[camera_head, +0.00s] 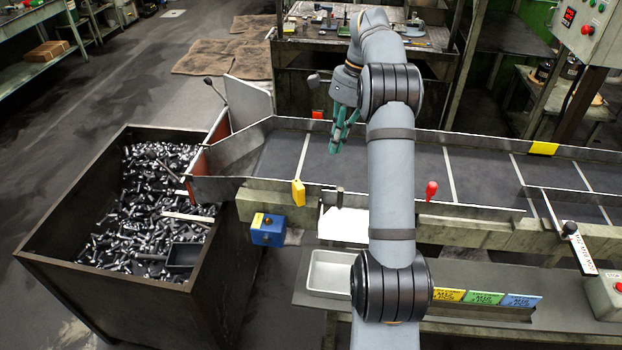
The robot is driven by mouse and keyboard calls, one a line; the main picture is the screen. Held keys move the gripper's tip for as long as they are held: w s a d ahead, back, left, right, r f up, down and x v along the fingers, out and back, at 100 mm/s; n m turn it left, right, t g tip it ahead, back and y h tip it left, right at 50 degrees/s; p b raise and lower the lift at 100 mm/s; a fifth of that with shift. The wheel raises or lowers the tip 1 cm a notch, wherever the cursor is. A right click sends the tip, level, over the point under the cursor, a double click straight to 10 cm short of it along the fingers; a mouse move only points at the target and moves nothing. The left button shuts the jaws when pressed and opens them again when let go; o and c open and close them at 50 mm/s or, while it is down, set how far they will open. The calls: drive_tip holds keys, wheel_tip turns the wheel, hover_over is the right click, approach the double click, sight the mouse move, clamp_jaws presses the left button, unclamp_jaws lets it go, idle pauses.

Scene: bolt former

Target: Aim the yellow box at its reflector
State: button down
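The yellow box (298,192) is a small upright block on the near side rail of the conveyor, left of centre. It looks slightly tilted. Across the belt, a small orange-red plate (317,115) sits on the far rail; I cannot tell for sure that it is the reflector. A yellow plate (543,148) is also on the far rail, further right. My gripper (340,143) has teal fingers and hangs above the belt, to the right of the yellow box and apart from it. Its fingers look parted, with nothing visible between them.
A dark bin (65,205) of bolts stands at left below the chute. A blue box (268,230) is under the near rail. A red knob (431,190) and a black-knobbed lever (570,229) rise along the near side. A grey tray (330,272) lies in front.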

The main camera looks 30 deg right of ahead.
sight(299, 193)
drive_tip(key=a+f+m, duration=0.1)
drive_tip(key=f, duration=0.2)
drive_tip(key=f+m+b, duration=0.1)
drive_tip(key=f, duration=0.2)
drive_tip(key=a+f, duration=0.1)
drive_tip(key=f, duration=0.2)
drive_tip(key=shift+a+m, duration=0.3)
drive_tip(key=shift+m, duration=0.1)
drive_tip(key=a, duration=0.1)
drive_tip(key=a+p, duration=0.1)
drive_tip(key=a, duration=0.1)
drive_tip(key=shift+f, duration=0.2)
drive_tip(key=shift+a, duration=0.55)
drive_tip(key=shift+w+f, duration=0.1)
drive_tip(key=shift+f, duration=0.05)
drive_tip(key=shift+f+b, duration=0.1)
drive_tip(key=shift+b, duration=0.35)
